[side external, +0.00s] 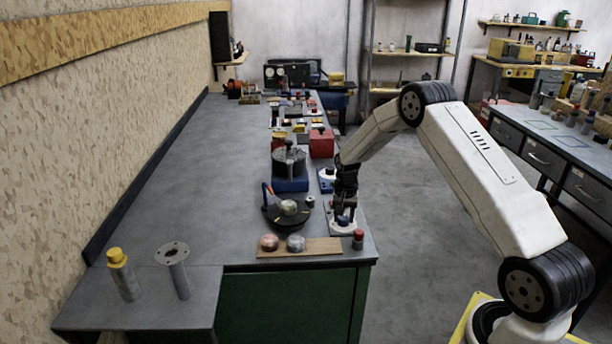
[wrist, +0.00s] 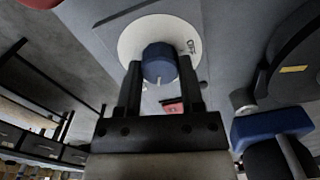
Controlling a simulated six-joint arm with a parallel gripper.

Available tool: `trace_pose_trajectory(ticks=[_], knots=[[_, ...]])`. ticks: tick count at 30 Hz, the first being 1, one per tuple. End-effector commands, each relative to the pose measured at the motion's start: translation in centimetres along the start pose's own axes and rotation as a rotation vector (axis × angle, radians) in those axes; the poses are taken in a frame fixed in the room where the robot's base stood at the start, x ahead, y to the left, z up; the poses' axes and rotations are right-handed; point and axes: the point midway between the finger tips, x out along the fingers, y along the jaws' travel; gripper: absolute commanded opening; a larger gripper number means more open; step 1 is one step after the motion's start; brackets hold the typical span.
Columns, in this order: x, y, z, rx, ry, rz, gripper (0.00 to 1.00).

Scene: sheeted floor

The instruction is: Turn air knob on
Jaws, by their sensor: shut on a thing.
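The air knob (wrist: 159,62) is a blue, faceted knob on a round white dial plate (wrist: 133,40) with dark lettering near its right edge. A small light pointer shows at the knob's lower side in the wrist view. My gripper (wrist: 159,75) has its two dark fingers on either side of the knob, shut on it. In the side external view my gripper (side external: 344,208) points down at the knob (side external: 343,221) near the bench's right front edge. The fingertips are small there and partly hide the knob.
A round dark plate (side external: 272,214) with a pale lump stands just left of my gripper. A wooden board (side external: 322,247) with two round lumps and a red-topped cylinder (side external: 358,239) are in front. Blue-based equipment (side external: 290,184) stands behind.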

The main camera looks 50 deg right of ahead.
Motion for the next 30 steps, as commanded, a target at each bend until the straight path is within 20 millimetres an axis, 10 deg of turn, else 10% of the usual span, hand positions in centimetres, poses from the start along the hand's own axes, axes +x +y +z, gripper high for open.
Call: trace_pose_trajectory(ticks=[21, 22, 24, 30], knots=[[-0.09, -0.01, -0.05, 0.104, 0.001, -0.001, 0.0], [-0.09, -0.02, -0.05, 0.104, 0.001, -0.001, 0.58], [-0.08, -0.01, -0.05, 0.104, 0.001, -0.001, 0.8], [-0.04, 0.0, -0.03, 0.102, 0.001, -0.001, 0.84]])
